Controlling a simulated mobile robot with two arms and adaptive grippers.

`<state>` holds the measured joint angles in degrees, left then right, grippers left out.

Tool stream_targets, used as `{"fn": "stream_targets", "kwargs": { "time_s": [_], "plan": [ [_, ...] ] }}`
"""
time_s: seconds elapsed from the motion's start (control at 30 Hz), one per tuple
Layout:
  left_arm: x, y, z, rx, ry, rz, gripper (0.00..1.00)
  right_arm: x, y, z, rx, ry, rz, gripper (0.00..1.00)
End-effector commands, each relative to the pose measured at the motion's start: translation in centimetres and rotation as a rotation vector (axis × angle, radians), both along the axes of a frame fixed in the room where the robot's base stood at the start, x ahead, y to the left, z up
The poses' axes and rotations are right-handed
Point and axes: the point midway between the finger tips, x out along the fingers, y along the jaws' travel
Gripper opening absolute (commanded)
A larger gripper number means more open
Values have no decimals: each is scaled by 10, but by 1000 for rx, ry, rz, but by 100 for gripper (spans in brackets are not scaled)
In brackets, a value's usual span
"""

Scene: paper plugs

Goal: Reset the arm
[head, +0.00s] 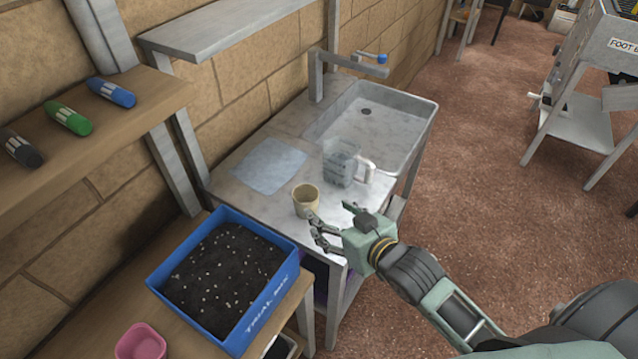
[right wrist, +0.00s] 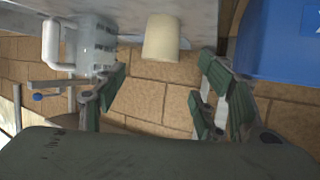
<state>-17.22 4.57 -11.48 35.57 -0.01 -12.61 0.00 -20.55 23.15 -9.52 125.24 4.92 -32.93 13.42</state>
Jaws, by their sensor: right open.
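My right gripper (head: 334,224) is open and empty at the front edge of the sink counter. Its spread fingers also show in the right wrist view (right wrist: 160,95). A small beige cup (head: 306,201) stands upright on the counter just beyond the fingers, and it appears between them in the right wrist view (right wrist: 161,38). I cannot tell whether a finger touches it. A clear measuring jug (head: 340,163) with a white handle stands behind the cup, near the sink. My left gripper is not in view.
The sink basin (head: 372,122) has a tap with a blue knob (head: 382,58). A pale sheet (head: 270,165) lies on the counter. A blue tray of soil (head: 290,272) and a pink pot (head: 141,343) are on the lower-left bench. Bottles (head: 68,118) lie on the left shelf. Open floor (head: 480,180) is at right.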

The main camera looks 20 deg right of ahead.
Motion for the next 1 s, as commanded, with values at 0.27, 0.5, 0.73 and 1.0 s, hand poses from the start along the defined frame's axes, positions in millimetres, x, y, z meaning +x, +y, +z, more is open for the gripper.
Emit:
{"fn": "stream_targets", "kwargs": {
  "time_s": [0.27, 0.5, 0.73, 1.0],
  "plan": [
    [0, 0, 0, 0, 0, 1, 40, -8, 1, -7, -9, 41, -10, 64],
    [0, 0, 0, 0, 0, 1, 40, -77, -2, -53, -99, 359, -66, 64],
    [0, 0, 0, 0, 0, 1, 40, -147, -6, -75, -158, 624, -86, 64],
    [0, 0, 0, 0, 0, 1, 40, -212, -7, -88, -195, 858, -82, 64]
  ]
}}
